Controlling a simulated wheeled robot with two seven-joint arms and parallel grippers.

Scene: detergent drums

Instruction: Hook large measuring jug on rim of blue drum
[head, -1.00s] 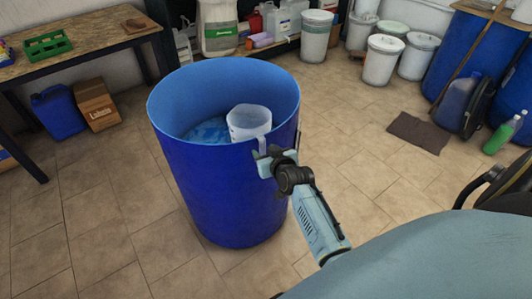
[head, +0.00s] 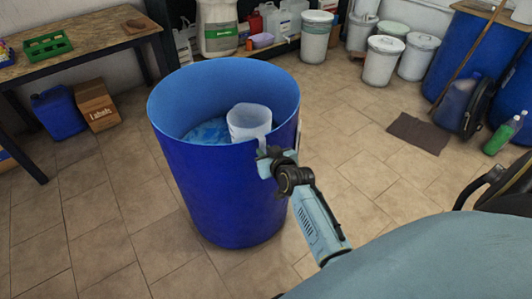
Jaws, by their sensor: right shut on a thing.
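The blue drum (head: 215,190) stands open on the tiled floor, with blue contents (head: 208,131) low inside. The large measuring jug (head: 248,122) is whitish and roughly upright, inside the drum's mouth at the right front of the rim. Its handle side is toward the rim, and a pale strip of it shows near the rim. My right gripper (head: 268,160) is at the outside of the rim there, shut on the jug, and partly covers the handle. Whether the handle rests on the rim cannot be told. My left gripper is not in view.
A wooden table (head: 85,42) with a green crate (head: 48,46) is at the left, above a blue canister (head: 58,112) and a cardboard box (head: 97,105). White buckets (head: 384,60) and more blue drums (head: 468,55) stand at the back right. The floor around the drum is clear.

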